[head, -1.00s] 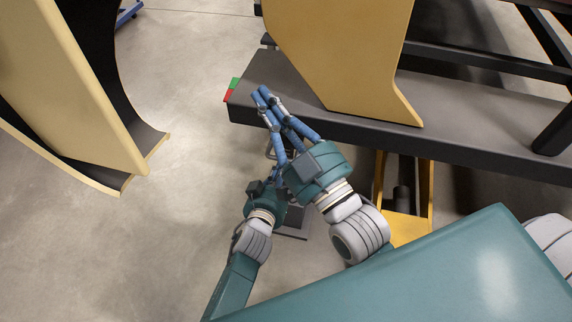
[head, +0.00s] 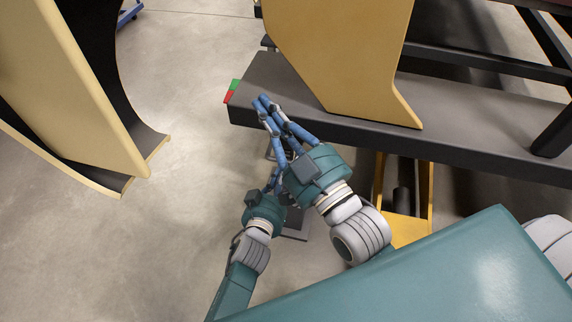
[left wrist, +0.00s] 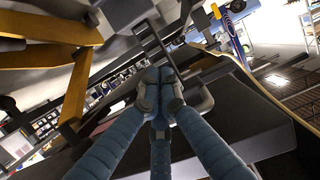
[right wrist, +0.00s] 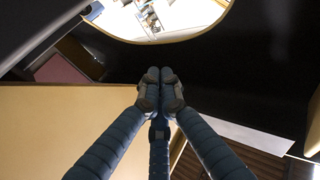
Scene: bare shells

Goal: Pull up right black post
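My right gripper (head: 261,103) is over the left end of the dark beam, its blue fingers together with nothing seen between them. Its fingertips also meet in the right wrist view (right wrist: 160,76). My left gripper is lower, its fingertips partly hidden behind the right hand in the head view. In the left wrist view its fingertips (left wrist: 158,80) are together beside a thin grey bracket (left wrist: 150,42); I cannot tell whether they touch it. A short black post (head: 402,203) stands between yellow uprights under the beam; I cannot tell whether it is the task's post. Neither gripper is at it.
The dark beam (head: 480,150) runs across the right, with a yellow panel (head: 340,50) standing on it. A green and red mark (head: 232,91) is at its left end. A curved tan shell (head: 80,90) stands at left. Bare floor (head: 190,110) lies between.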

